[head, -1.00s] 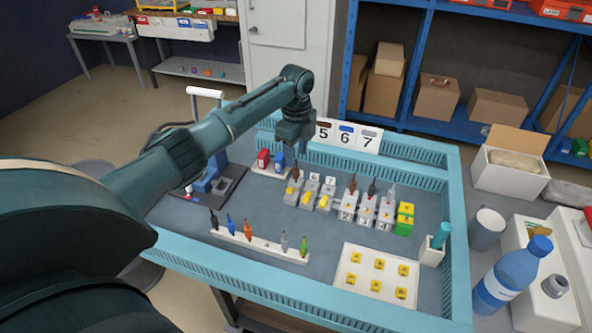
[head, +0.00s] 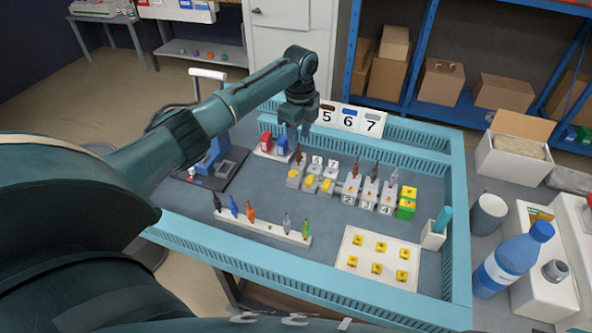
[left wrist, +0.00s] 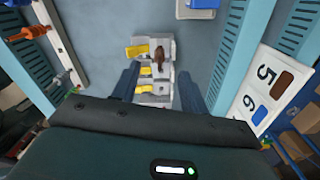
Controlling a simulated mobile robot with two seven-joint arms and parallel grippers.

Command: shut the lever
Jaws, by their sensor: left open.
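A short row of grey socket boxes with yellow levers (head: 295,180) stands on the bench. The end box holds a brown plug (head: 299,158). In the left wrist view that plug (left wrist: 160,58) stands beside a yellow lever (left wrist: 137,51) that sticks out to the left. Further yellow levers (left wrist: 145,88) lie between the fingers, partly hidden by my gripper body. My left gripper (head: 297,139) points down above the brown-plug box, its fingers (left wrist: 160,82) open and empty. I cannot tell whether it touches anything. My right gripper is not in view.
Numbered boxes with plugs (head: 368,196) and a green-yellow block (head: 407,204) stand to the right. A plug rack (head: 265,232) and a white tray (head: 346,256) are nearer. Number cards (head: 347,122) stand behind. The bench has a raised teal rim (head: 458,240).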

